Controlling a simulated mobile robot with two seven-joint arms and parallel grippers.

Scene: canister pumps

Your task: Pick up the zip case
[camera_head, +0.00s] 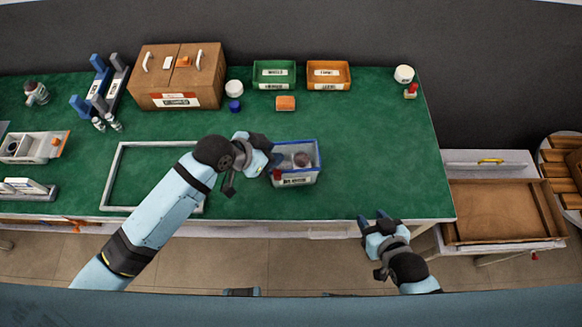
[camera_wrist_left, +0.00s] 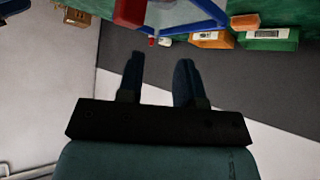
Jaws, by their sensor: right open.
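I cannot tell for certain which thing is the zip case. A blue-rimmed bin (camera_head: 297,180) with a white label stands near the front middle of the green table. Grey and brownish contents (camera_head: 301,160) show inside it, too small to name. My left gripper (camera_head: 272,162) is at the bin's left rim, partly hidden by its own wrist. In the left wrist view its fingers (camera_wrist_left: 160,62) are apart with nothing between them, and the blue rim (camera_wrist_left: 208,12) is beyond them. My right gripper (camera_head: 374,220) is open and empty at the table's front edge, right of the bin.
A red item (camera_head: 277,175) is at the bin's left front corner. A brown case (camera_head: 180,75), a green bin (camera_head: 274,83), an orange bin (camera_head: 328,83) and a small orange block (camera_head: 285,103) stand behind. An empty frame (camera_head: 116,180) lies left.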

